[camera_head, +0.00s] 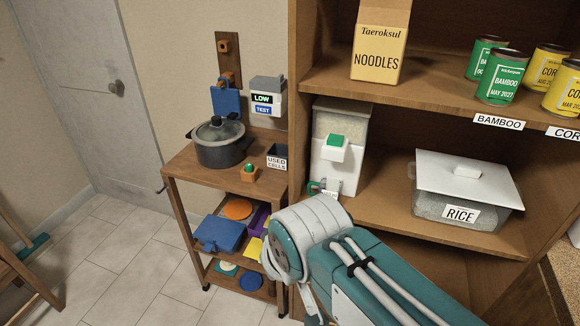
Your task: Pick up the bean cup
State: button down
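No cup is clearly labelled as the bean cup. A white and clear dispenser (340,130) with a green button stands on the middle shelf, left side. A small grey object with a teal, handle-like part (318,187) sits at its base; it may be a cup, but it is too small to tell. My teal and white arm crosses the lower middle, below and in front of the dispenser. My gripper's fingers cannot be made out, and I see nothing held.
A rice bin (465,200) stands right on the same shelf. The noodle box (380,45) and several cans (502,78) are above. Left of the cabinet is a wooden cart (190,170) with a dark pot (220,145).

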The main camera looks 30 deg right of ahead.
aim_at(332, 187)
jog(key=z, duration=3.9)
jog(key=k+l+u, duration=0.1)
jog(key=u, duration=2.65)
jog(key=i+j+z, duration=0.1)
jog(key=j, duration=0.25)
jog(key=i+j+z, duration=0.1)
jog(key=j, duration=0.2)
